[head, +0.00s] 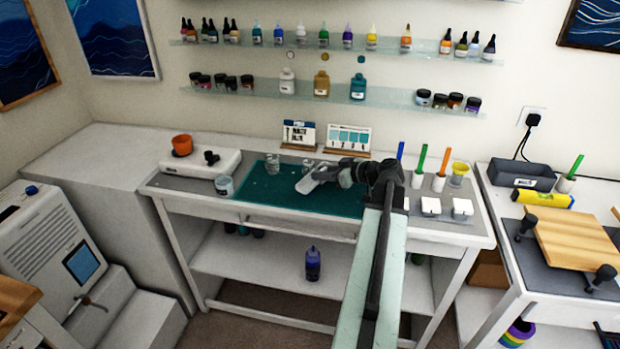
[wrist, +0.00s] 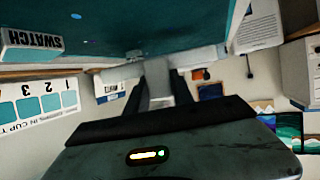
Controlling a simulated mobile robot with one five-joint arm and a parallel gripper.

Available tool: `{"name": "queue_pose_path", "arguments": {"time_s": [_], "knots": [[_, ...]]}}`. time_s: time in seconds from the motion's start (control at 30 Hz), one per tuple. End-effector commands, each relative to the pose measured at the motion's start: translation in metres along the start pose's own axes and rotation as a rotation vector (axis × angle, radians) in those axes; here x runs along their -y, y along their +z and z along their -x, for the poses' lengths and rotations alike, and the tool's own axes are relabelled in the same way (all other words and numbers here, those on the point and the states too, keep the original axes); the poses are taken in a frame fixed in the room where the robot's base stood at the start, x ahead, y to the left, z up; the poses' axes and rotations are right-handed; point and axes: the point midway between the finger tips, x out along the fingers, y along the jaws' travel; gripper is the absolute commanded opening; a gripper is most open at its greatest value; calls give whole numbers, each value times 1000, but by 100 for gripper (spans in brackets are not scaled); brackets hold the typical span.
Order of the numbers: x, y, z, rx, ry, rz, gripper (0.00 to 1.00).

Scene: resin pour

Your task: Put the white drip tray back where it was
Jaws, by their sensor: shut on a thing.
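The white drip tray (head: 308,184) is at the end of my gripper (head: 328,174), over the teal mat (head: 258,198) on the middle bench. In the wrist view a pale flat slab (wrist: 205,57), which looks like the tray seen nearly edge-on, lies across the end of my gripper (wrist: 160,88). My gripper is shut on it by a narrow grey part. In the head view I cannot tell whether the tray touches the mat. My arm hides part of the bench right of the mat.
Clear cups (head: 272,163) stand at the back of the mat. A jar (head: 224,186) stands at its left edge, near a white device (head: 200,161) with an orange cup (head: 182,145). The mat's front left is clear.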

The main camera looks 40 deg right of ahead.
Motion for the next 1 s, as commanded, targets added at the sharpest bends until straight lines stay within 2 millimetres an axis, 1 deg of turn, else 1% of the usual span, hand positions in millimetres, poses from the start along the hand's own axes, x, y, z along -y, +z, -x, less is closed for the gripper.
{"name": "queue_pose_path", "arguments": {"time_s": [0.13, 0.23, 0.3, 0.4, 0.63, 0.8, 0.83, 0.87, 0.9, 1.0], "knots": [[0, -1, -3, 0, -3, 1, 0], [-9, 0, -6, 0, -2, 1, 0], [-9, 21, -11, 0, 2, -1, 0], [-9, 36, -17, 0, 3, -1, 0], [-6, 31, -19, 0, -4, 2, 0], [-5, 36, -22, 0, -5, 2, 0], [-5, 34, -21, 0, -5, 2, 37], [-5, 34, -21, 0, -5, 2, 45], [-5, 34, -21, 0, -5, 2, 50], [-5, 34, -21, 0, -5, 2, 50]]}}
